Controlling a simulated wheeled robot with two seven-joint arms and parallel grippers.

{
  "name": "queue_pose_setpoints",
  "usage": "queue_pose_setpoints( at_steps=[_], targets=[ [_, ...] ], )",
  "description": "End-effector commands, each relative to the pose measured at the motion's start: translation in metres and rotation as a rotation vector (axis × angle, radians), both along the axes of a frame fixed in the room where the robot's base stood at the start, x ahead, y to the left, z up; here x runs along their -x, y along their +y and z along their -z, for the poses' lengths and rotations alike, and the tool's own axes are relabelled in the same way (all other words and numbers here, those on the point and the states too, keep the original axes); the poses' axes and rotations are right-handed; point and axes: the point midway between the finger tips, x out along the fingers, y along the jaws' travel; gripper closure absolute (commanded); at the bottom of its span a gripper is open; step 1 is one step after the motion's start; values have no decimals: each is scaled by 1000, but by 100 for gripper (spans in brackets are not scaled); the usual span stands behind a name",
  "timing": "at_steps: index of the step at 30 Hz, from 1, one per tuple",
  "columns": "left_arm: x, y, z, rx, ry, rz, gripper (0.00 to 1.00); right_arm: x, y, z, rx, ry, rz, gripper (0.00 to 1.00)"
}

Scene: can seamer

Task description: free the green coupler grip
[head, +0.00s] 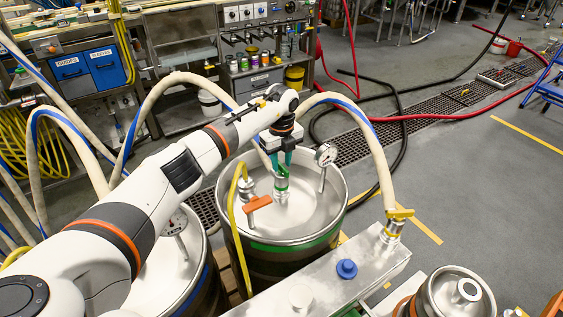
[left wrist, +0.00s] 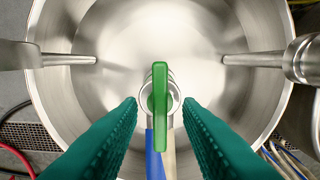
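The green coupler grip (left wrist: 161,95) is a slim green lever on a metal coupler at the middle of the wrist view. In the head view the green grip (head: 282,171) stands on the coupler on top of the green-banded drum (head: 312,228). My left gripper (head: 281,160) is over the drum, pointing down, with its teal fingers at the top of the grip. In the wrist view my left gripper's fingers (left wrist: 161,103) are spread, one each side of the grip, with a visible gap on both sides. My right gripper is not in view.
An orange-handled valve (head: 258,203) with a yellow hose and a dial gauge (head: 325,155) stand on the same drum, either side of the coupler. A steel manifold with a blue knob (head: 346,268) is in front. A blue-striped hose (head: 375,150) arches at right.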

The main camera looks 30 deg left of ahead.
Motion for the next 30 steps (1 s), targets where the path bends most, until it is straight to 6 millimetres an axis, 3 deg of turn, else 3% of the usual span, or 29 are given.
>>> queue_pose_setpoints(
  at_steps=[12,18,30],
  targets=[
    [0,0,10,1,1,0,68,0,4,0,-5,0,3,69],
    [0,0,9,0,0,0,100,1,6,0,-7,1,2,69],
    [0,0,7,-1,1,-50,100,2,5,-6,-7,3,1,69]
  ],
)
